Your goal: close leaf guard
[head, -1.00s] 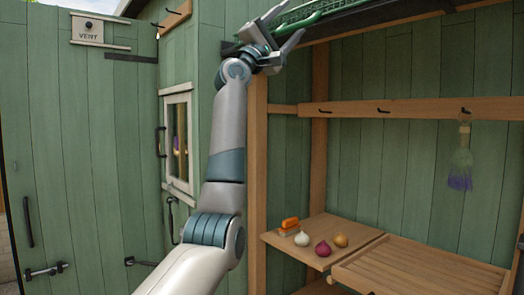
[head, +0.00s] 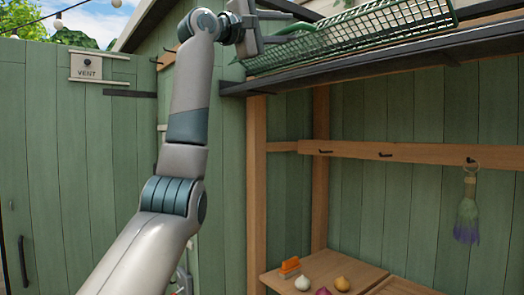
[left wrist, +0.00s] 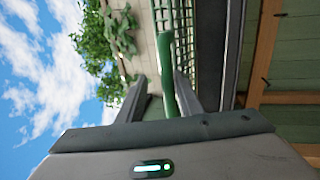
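The leaf guard (head: 385,30) is a green mesh panel along the dark gutter (head: 350,70) at the top of the shed in the head view. It looks tilted up over the gutter. It also shows in the left wrist view (left wrist: 184,35). My left gripper (head: 288,27) is raised at the guard's left end, fingers pointing right. In the left wrist view, the left gripper (left wrist: 160,92) is open, with a green handle (left wrist: 167,70) between its fingers. A gap shows between the left finger and the handle. My right gripper is out of view.
A vent box (head: 86,66) is on the left wall.

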